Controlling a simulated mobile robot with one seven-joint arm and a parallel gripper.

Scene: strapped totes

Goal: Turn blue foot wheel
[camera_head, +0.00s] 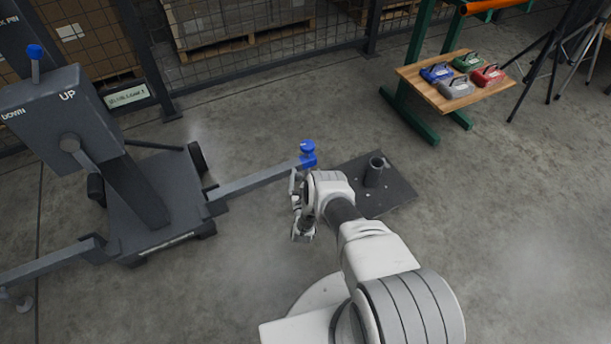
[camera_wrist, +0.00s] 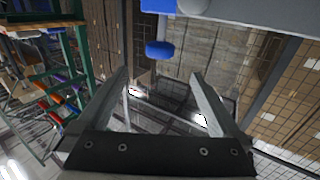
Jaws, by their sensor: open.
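The blue foot wheel (camera_head: 308,147) sits at the end of a grey leg (camera_head: 258,182) of the lift, with a blue block around the leg's end just below it. My gripper (camera_head: 297,208) is just in front of the leg's end in the head view, apart from the wheel. In the wrist view my gripper (camera_wrist: 160,76) is open, with its two fingers spread and nothing between them. A blue disc (camera_wrist: 160,48) and further blue parts show beyond the fingertips at the top there. Which of these is the wheel is hard to tell.
The lift's grey body (camera_head: 60,115) with UP and DOWN marks stands at the left. A dark base plate (camera_head: 398,190) with an upright tube (camera_head: 375,170) lies right of my gripper. A wooden table (camera_head: 480,95) with several coloured cases stands back right. Mesh fencing (camera_head: 270,50) runs behind.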

